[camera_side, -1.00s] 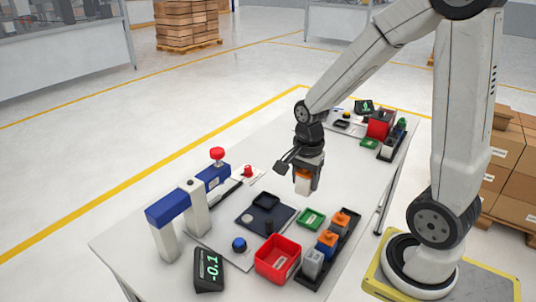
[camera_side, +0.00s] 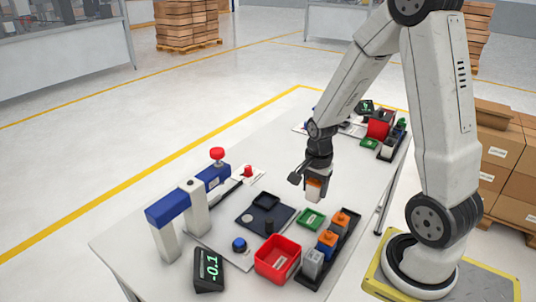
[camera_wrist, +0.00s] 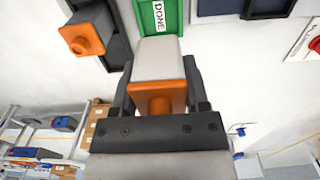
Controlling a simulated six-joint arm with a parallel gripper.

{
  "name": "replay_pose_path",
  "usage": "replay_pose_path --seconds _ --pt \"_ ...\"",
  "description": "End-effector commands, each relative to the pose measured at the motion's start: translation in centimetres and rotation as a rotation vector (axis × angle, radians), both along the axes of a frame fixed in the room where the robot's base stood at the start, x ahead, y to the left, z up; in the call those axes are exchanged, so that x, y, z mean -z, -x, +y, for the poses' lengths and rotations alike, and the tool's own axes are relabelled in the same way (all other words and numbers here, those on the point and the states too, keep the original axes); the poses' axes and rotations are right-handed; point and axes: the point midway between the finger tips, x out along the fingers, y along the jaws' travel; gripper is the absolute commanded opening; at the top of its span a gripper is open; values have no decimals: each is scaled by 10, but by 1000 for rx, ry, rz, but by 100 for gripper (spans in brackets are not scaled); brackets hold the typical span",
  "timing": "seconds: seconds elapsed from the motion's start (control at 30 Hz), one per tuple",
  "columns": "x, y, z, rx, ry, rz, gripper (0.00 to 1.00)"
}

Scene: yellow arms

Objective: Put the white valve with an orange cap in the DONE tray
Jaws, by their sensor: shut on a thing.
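My gripper (camera_side: 315,190) is shut on the white valve with an orange cap (camera_side: 313,184) and holds it above the table, behind the green tray. The valve's pale body and orange cap also show between the fingers (camera_wrist: 156,90) in the wrist view. The small green DONE tray (camera_side: 311,219) lies on the table, and the valve appears apart from it. In the wrist view the DONE tray (camera_wrist: 172,20) is at the top, partly hidden by the valve.
A dark rack (camera_side: 345,248) with several capped parts stands right of the DONE tray. A red bin (camera_side: 277,258) stands in front. A dark tray (camera_side: 262,222) lies to its left. A blue-and-white fixture (camera_side: 190,205) and a display (camera_side: 209,270) reading -0.1 stand further left.

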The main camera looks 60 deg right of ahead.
Motion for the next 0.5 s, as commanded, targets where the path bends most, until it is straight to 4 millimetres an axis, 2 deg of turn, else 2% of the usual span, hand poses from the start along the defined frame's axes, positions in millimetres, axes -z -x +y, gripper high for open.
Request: replay_pose_path --seconds 0.5 --pt "41 0 0 0 -1 2 0"
